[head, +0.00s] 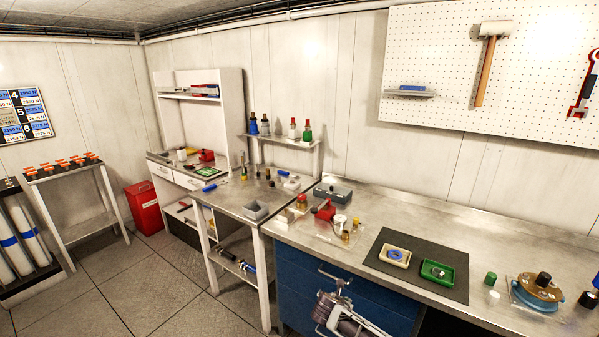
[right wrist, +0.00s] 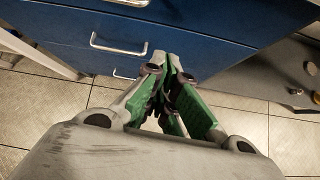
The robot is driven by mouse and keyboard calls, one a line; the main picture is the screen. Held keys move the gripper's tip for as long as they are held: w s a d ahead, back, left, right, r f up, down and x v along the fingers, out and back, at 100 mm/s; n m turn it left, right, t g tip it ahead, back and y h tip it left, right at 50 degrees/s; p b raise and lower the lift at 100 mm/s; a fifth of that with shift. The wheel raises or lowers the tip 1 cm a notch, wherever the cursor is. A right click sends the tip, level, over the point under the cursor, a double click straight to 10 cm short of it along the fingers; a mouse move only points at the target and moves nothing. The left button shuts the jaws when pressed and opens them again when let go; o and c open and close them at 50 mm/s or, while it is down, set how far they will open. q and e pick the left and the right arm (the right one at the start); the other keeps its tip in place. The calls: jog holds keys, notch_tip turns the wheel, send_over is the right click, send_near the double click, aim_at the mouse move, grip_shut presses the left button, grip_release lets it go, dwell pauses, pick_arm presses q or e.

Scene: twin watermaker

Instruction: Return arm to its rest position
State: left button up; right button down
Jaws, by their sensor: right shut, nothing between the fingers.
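My right gripper (head: 338,300) is low in the head view, in front of the blue drawer cabinet (head: 295,290) and below the worktop edge. In the right wrist view its green-padded fingers (right wrist: 170,72) are closed together with nothing between them. They point toward the blue drawers (right wrist: 65,45) and their metal handles; whether they touch is not clear, but I see no grip on a handle. My left gripper is not in view.
The worktop (head: 450,215) above holds a dark mat (head: 385,270) with a beige tray (head: 395,257) and a green tray (head: 437,272). A brown-topped round part (head: 540,287) sits at right. The tiled floor (head: 150,290) at left is clear.

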jog(key=s+d+f+m+g+y, duration=0.2)
jog(key=s+f+m, duration=0.4)
jog(key=s+f, duration=0.75)
jog(key=s+d+f+m+g+y, duration=0.25)
jog(key=s+f+m, duration=0.6)
jog(key=f, duration=0.85)
jog(key=s+d+f+m, duration=0.1)
jog(key=s+f+m, duration=0.2)
jog(key=s, duration=1)
jog(key=s+d+f+m+g, duration=0.1)
jog(key=s+f+m, duration=0.3)
jog(key=s, duration=0.9)
jog(key=s+d+f+m+g, duration=0.1)
jog(key=s+f+m, duration=0.3)
jog(key=s, duration=0.9)
notch_tip(320, 180, down, 2)
jog(key=shift+d+f, duration=0.25)
jog(key=shift+d, duration=0.6)
jog(key=shift+y, duration=0.25)
